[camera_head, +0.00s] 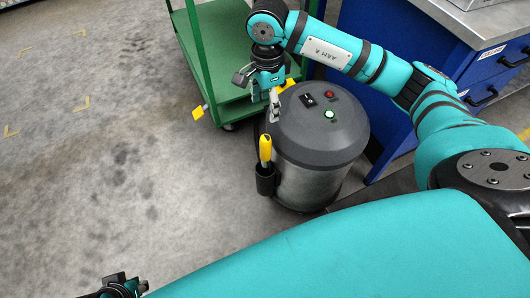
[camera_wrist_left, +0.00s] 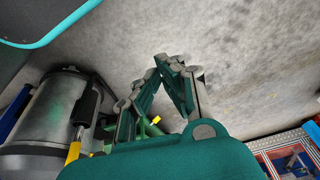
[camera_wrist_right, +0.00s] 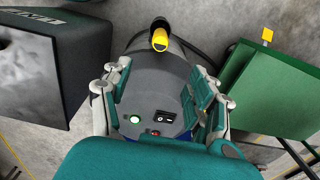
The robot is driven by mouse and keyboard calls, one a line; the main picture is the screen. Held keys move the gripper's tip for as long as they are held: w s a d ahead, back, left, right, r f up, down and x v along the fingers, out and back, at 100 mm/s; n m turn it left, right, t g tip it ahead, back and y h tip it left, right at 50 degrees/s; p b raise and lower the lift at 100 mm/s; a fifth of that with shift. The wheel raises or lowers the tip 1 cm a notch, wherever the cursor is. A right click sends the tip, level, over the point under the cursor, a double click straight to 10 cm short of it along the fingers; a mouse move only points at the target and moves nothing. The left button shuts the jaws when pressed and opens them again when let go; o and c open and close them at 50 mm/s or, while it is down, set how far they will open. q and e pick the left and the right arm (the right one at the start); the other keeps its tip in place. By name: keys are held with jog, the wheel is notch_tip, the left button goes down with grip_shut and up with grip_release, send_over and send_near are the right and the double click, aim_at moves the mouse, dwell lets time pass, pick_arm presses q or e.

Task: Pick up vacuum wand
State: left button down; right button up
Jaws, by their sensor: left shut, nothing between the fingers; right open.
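The vacuum wand has a yellow handle (camera_head: 265,148) and stands upright in a black holder (camera_head: 265,180) on the side of the vacuum canister (camera_head: 317,125). The yellow handle also shows in the right wrist view (camera_wrist_right: 160,40), beyond the fingertips, and at lower left in the left wrist view (camera_wrist_left: 73,151). My right gripper (camera_head: 274,104) is open and empty, at the left edge of the canister's lid, behind the handle in the head view. My left gripper (camera_head: 120,286) is shut and empty at the bottom left, far from the wand, mostly cut off by the frame.
The grey lid carries a black switch, a red light and a lit green button. A green cart (camera_head: 217,65) stands behind the canister. A blue cabinet (camera_head: 400,45) stands at the right. The floor on the left is clear.

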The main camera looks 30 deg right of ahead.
aim_at(266, 138)
jog(key=f+b, duration=0.1)
jog(key=f, duration=0.4)
jog(key=f+b, duration=0.1)
jog(key=f, duration=0.4)
jog(key=shift+s+a+f, duration=0.15)
jog(key=shift+s+f, duration=0.05)
jog(key=shift+f, duration=0.8)
notch_tip(266, 138, down, 4)
jog(key=shift+w+a+f+b, duration=0.1)
jog(key=shift+w+b, duration=0.05)
jog(key=shift+b, duration=0.5)
jog(key=shift+f, duration=0.25)
pick_arm(q)
jog(key=w+t, duration=0.1)
jog(key=w+d+t, duration=0.1)
jog(key=w+r+t, duration=0.1)
jog(key=w, duration=0.1)
jog(key=shift+w+d+h, duration=0.1)
jog(key=shift+d+h, duration=0.05)
jog(key=shift+h, duration=0.15)
pick_arm(e)
grip_shut()
jog(key=shift+r, duration=0.1)
